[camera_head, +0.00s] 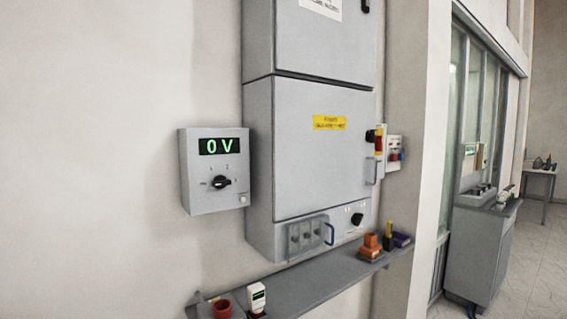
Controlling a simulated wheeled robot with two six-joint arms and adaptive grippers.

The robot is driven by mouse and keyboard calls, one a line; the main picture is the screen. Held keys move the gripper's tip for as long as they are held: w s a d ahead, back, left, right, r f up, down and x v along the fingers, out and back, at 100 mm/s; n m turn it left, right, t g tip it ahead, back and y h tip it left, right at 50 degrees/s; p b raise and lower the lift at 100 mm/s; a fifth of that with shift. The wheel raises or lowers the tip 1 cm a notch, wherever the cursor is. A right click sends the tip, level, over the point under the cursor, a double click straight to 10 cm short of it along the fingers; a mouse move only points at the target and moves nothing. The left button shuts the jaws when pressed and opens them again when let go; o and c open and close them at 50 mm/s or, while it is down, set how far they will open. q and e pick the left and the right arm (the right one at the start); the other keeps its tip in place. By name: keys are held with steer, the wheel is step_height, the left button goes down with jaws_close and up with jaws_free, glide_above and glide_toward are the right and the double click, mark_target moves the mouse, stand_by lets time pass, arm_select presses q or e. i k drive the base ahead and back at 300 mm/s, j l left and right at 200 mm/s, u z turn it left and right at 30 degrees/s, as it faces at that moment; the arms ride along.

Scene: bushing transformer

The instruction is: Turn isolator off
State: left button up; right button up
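A grey cabinet (315,150) with a yellow label (330,122) is fixed to the wall. A black rotary knob (357,219) sits at its lower right, under small markings too small to read. A red and yellow switch with a black part (377,140) is on the cabinet's right side. Which of these is the isolator I cannot tell. Left of the cabinet, a grey box (212,170) has a green display (219,146) reading "0 V" and a black selector knob (222,183). Neither of my grippers is in view.
A grey shelf (312,284) runs below the cabinet. It holds a red cup-like item (222,308), a small white meter (257,298), orange blocks (371,246) and a purple item (401,239). A clear-covered panel with a blue handle (306,236) is at the cabinet's bottom. Open floor (530,240) lies right.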

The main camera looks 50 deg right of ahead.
mark_target(378, 141)
steer(key=z, duration=2.25)
